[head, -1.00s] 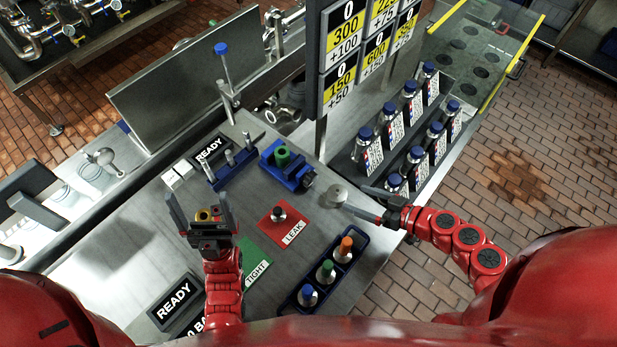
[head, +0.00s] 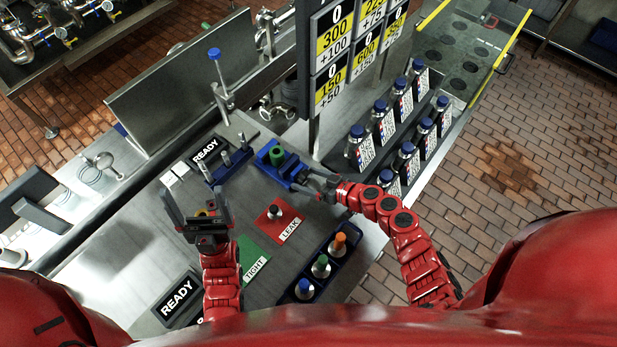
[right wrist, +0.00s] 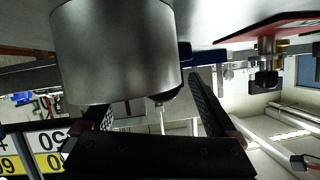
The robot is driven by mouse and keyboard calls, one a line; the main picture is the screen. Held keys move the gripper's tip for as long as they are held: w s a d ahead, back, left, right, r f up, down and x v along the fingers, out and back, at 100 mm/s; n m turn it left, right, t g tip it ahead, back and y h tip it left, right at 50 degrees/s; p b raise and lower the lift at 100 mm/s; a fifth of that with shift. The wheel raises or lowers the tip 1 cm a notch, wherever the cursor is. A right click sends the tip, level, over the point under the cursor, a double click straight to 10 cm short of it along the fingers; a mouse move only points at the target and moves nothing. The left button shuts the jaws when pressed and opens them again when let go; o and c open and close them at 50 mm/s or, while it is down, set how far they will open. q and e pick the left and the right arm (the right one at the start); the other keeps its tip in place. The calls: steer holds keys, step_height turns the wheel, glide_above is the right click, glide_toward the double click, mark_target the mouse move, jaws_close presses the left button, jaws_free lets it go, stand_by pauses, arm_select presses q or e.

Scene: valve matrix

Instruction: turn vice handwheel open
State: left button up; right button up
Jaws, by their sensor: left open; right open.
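My left gripper (head: 197,197) is open above the left bench area, near a brass-coloured piece.
A red LEAK pad (head: 279,222) with a dark-topped fitting and a green TIGHT pad (head: 254,257) lie in front. A dark tray (head: 325,268) holds blue, green and orange-topped parts. Blue-capped bottles (head: 381,120) stand right. A scoreboard (head: 352,45) rises behind.

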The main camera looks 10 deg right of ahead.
steer(key=c, duration=1.4)
steer(key=shift+s, duration=0.1)
steer(key=shift+a+n+t+h, duration=0.15)
steer(key=shift+n+t+h, duration=0.25)
steer(key=shift+n, duration=0.5)
steer(key=shift+f+n+t, duration=0.1)
steer(key=shift+n+t, duration=0.2)
steer(key=shift+n, duration=0.2)
steer(key=shift+n+t+h+b, duration=0.45)
steer(key=shift+n+h, duration=0.25)
steer(key=shift+n, duration=0.2)
